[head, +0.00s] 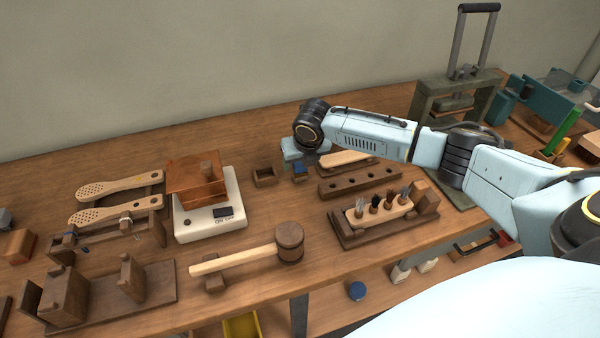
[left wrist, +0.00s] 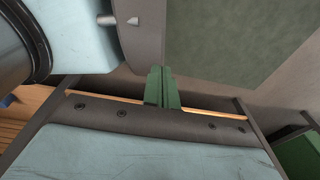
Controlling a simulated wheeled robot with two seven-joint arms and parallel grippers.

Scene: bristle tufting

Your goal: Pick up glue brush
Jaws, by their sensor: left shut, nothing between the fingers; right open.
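I cannot single out the glue brush for certain. A small dark wooden block with a blue part (head: 300,170) stands right at my right gripper, which partly covers it. My right gripper (head: 295,158) points down over that spot, open; its fingers are mostly hidden, and whether it touches the block cannot be told. Several short tufts (head: 375,203) stand in a pale wooden piece in a dark fixture (head: 388,228). My left gripper (left wrist: 163,88) shows in the left wrist view, its green fingers shut together and empty; it is outside the head view.
A small open wooden box (head: 265,176) lies left of the right gripper. A mallet (head: 289,243), a white scale (head: 228,205) with a copper-coloured box (head: 196,178), perforated paddles (head: 118,186) and a holed rack (head: 360,180) crowd the bench. A press (head: 455,98) stands at the back right.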

